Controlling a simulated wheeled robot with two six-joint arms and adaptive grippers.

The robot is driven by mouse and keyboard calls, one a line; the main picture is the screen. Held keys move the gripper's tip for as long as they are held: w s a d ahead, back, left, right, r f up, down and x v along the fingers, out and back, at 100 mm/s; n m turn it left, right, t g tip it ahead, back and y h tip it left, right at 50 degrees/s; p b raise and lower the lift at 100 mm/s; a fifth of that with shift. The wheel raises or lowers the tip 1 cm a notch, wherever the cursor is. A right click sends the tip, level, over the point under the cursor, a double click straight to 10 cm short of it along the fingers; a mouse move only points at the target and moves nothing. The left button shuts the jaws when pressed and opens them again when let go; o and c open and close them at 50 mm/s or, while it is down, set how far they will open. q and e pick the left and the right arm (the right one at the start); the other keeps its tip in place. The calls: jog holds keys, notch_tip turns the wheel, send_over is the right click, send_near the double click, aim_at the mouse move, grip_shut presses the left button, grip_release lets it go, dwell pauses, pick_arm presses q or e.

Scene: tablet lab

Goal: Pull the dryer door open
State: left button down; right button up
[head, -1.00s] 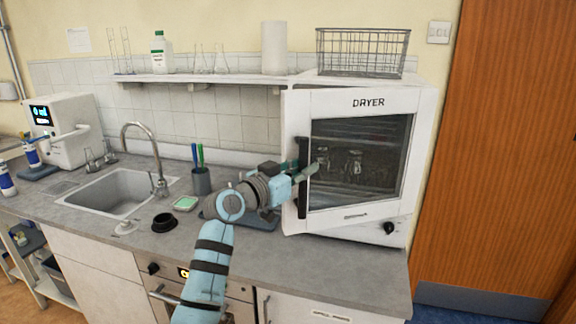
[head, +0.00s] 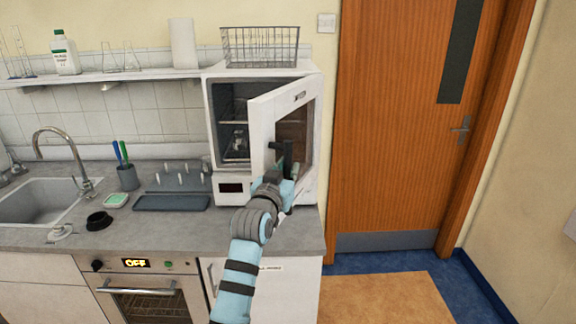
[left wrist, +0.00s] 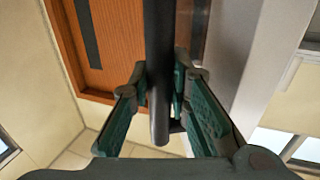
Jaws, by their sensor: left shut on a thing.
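The dryer (head: 213,118) stands on the counter with its door (head: 262,126) swung well open toward me and to the right. Glassware shows on the racks inside. The dark door handle (head: 270,158) is on the door's outer face. My left gripper (head: 284,168) is shut on the handle. In the left wrist view the handle (left wrist: 159,70) is a dark bar running between the two green-padded fingers of the left gripper (left wrist: 162,95). My right gripper is not in view.
A wire basket (head: 260,46) stands on top of the dryer. A drying rack (head: 172,202), a pen cup (head: 128,177) and a sink (head: 35,202) are to the left. A wooden room door (head: 400,130) is on the right, with free floor in front of it.

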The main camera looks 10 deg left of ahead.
pick_arm(q)
jog(key=shift+a+r, duration=0.1)
jog(key=shift+r, duration=0.25)
jog(key=c, duration=1.8)
grip_release()
jog(key=o, duration=0.3)
jog(key=shift+f, duration=0.1)
jog(key=shift+w+f, duration=0.1)
